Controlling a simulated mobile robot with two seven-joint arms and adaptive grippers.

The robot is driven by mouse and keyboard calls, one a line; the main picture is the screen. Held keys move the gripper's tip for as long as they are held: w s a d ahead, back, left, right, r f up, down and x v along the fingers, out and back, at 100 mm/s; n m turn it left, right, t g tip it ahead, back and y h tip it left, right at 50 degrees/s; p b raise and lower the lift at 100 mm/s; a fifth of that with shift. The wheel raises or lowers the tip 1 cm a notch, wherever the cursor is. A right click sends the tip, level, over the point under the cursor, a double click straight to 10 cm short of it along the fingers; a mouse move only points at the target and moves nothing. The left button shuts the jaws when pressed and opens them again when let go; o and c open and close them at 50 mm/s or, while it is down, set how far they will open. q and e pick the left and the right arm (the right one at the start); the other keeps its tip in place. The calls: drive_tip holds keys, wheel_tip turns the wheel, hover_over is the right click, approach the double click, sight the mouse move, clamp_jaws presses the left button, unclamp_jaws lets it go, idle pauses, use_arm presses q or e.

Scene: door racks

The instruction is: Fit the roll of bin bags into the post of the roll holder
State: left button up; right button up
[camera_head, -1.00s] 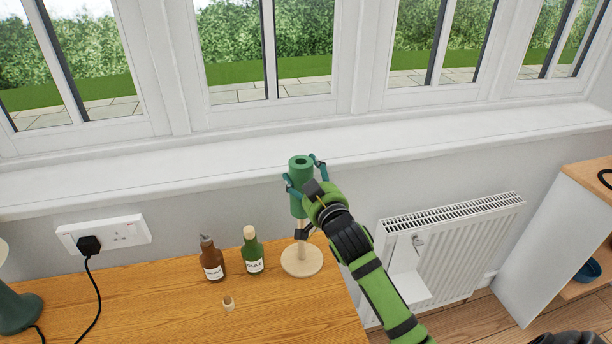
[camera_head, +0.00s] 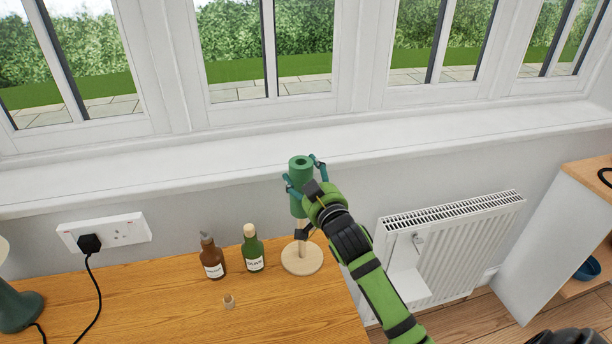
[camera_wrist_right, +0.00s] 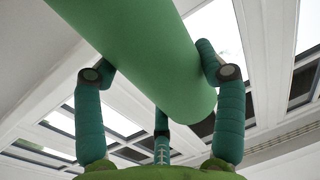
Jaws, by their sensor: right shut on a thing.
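The roll of bin bags (camera_head: 299,175) is a green cylinder with a hole in its top end, held upright. My right gripper (camera_head: 306,178) is shut on it, with teal fingers on either side. In the right wrist view the roll (camera_wrist_right: 150,50) crosses between the fingertips (camera_wrist_right: 158,75). The roll holder (camera_head: 302,259) has a round pale wooden base on the table, and its post (camera_head: 302,240) shows below the roll. The roll appears above or around the upper part of the post; I cannot tell which. My left gripper is not in view.
A brown bottle (camera_head: 212,258) and a green bottle (camera_head: 253,250) stand left of the holder on the wooden table (camera_head: 180,310). A small cork-like piece (camera_head: 229,301) lies in front. A socket (camera_head: 110,232), windowsill (camera_head: 200,178) and radiator (camera_head: 460,245) are around.

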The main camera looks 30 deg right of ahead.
wheel_tip(320, 180, down, 17)
drive_tip(key=b, duration=1.1)
drive_tip(key=shift+f, duration=0.2)
idle(4.9)
drive_tip(key=o, duration=1.3)
drive_tip(key=s, duration=0.4)
drive_tip(key=s+a, duration=0.1)
drive_tip(key=s, duration=0.7)
drive_tip(key=shift+a, duration=0.2)
